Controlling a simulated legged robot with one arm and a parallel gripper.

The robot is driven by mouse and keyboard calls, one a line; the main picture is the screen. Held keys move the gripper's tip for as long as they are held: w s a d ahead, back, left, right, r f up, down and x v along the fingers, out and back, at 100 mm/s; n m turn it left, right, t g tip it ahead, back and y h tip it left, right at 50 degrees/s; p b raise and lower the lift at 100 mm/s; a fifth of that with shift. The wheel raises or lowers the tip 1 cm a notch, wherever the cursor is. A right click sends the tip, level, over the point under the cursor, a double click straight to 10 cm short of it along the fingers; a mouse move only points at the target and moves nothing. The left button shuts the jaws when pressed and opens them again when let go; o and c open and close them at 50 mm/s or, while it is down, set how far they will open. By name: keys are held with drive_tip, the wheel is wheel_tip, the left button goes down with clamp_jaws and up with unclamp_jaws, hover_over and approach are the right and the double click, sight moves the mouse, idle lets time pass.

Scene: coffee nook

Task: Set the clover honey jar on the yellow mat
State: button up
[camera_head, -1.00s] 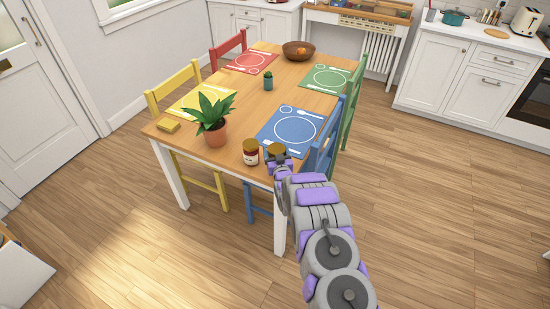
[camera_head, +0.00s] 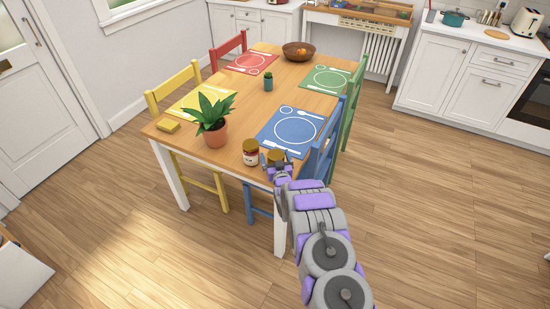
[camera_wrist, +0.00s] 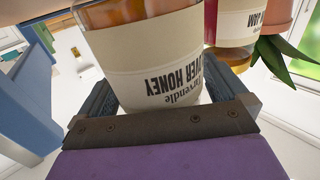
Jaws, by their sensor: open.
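The clover honey jar (camera_head: 276,154) stands at the near edge of the wooden table, partly hidden by my gripper (camera_head: 277,166). In the wrist view the jar (camera_wrist: 150,62) shows upside down, with its "OVER HONEY" label facing me. Whether either finger touches the glass I cannot tell. The yellow mat (camera_head: 203,99) lies at the table's left side, behind the potted plant, which covers part of it.
A jam jar (camera_head: 250,152) stands close to the left of the honey jar. A blue mat (camera_head: 290,134) lies behind the jars. A blue chair (camera_head: 325,145) stands close to the right.

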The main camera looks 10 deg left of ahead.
drive_tip(key=p+v, duration=0.4)
drive_tip(key=v, duration=1.3)
drive_tip(key=shift+s, duration=0.15)
drive_tip(key=shift+d+r, duration=0.1)
drive_tip(key=shift+r, duration=0.05)
drive_tip(key=w+d+r+g+h, duration=0.2)
drive_tip(key=w+d+r+g, duration=0.15)
drive_tip(key=r, duration=0.45)
drive_tip(key=s+d+r+m+g+h, duration=0.1)
drive_tip(key=s+d+r+g+h, duration=0.1)
drive_tip(key=s+d+r+g, duration=0.6)
drive_tip(key=s+d+r+m+g, duration=0.1)
drive_tip(key=s+r, duration=0.4)
drive_tip(key=s, duration=0.9)
drive_tip(key=s+d+r+g+h, duration=0.1)
drive_tip(key=s+d+r+g, duration=0.2)
drive_tip(key=s, duration=1.1)
drive_tip(key=s+d+r+m+g, duration=0.1)
drive_tip(key=s+d+r+g, duration=0.1)
drive_tip(key=s+r, duration=0.6)
drive_tip(key=s+g, duration=0.1)
drive_tip(key=s, duration=0.5)
drive_tip(key=shift+s+d+r+m+h, duration=0.2)
drive_tip(key=shift+s+r+m+h, duration=0.1)
drive_tip(key=shift+r, duration=0.1)
